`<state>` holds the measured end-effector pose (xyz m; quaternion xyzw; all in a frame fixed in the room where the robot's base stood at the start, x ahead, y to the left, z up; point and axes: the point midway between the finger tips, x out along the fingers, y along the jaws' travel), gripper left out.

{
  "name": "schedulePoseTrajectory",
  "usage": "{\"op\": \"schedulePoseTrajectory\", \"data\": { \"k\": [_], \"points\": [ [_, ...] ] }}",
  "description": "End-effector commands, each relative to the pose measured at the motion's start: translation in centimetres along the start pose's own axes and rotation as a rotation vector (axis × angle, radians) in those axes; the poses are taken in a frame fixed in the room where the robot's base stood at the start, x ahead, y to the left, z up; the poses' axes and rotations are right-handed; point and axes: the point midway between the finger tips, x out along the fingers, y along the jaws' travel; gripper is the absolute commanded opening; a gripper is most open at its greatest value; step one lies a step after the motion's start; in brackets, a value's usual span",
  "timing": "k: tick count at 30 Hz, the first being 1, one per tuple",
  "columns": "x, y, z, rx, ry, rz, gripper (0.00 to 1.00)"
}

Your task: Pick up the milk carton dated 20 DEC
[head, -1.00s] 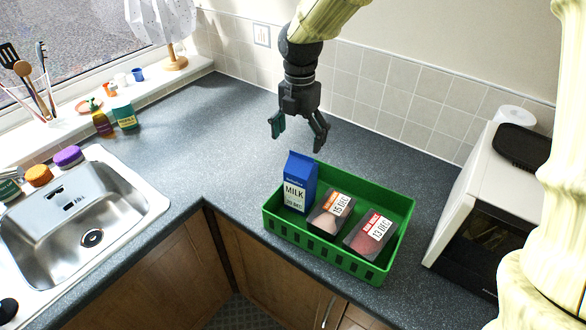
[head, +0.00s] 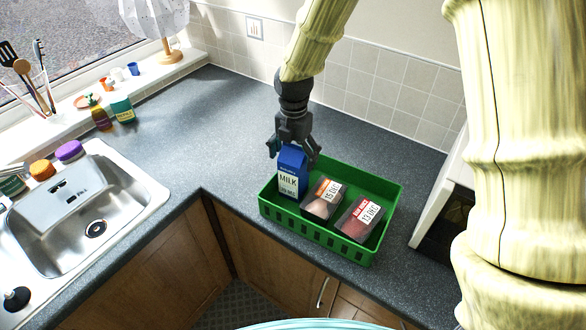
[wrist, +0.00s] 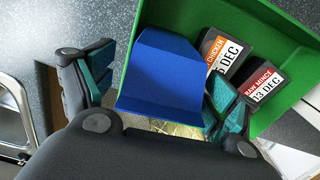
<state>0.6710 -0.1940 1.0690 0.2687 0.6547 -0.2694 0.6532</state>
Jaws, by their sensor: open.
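The blue and white milk carton (head: 290,174) stands upright in the left end of the green crate (head: 328,244). Its front reads MILK, with a date line below too small to read surely. My gripper (head: 293,147) is open just behind and above the carton's top in the head view. In the wrist view the carton's blue top (wrist: 162,75) lies between the two teal-padded fingers of my gripper (wrist: 160,88), one on each side. I cannot tell whether either finger touches it.
In the crate, right of the carton, lie a chicken pack (head: 323,199) dated 15 DEC and a mince pack (head: 359,219) dated 13 DEC. A white microwave (head: 437,192) stands right of the crate. The sink (head: 92,205) is at left. The counter (head: 195,130) behind is clear.

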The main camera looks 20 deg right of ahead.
Motion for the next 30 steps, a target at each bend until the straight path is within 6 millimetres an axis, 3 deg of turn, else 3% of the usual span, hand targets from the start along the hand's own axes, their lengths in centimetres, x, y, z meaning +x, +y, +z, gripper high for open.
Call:
{"op": "schedulePoseTrajectory", "data": {
  "k": [6,13,27,30],
  "points": [
    [1.4,0.2,0.3,0.0,0.003,-0.003,0.88],
    [1.5,0.3,0.3,0.0,0.003,-0.003,0.88],
    [1.5,0.3,0.3,0.0,0.003,-0.003,0.04],
    [1.5,0.3,0.3,0.0,0.003,-0.003,0.0]
  ]
}}
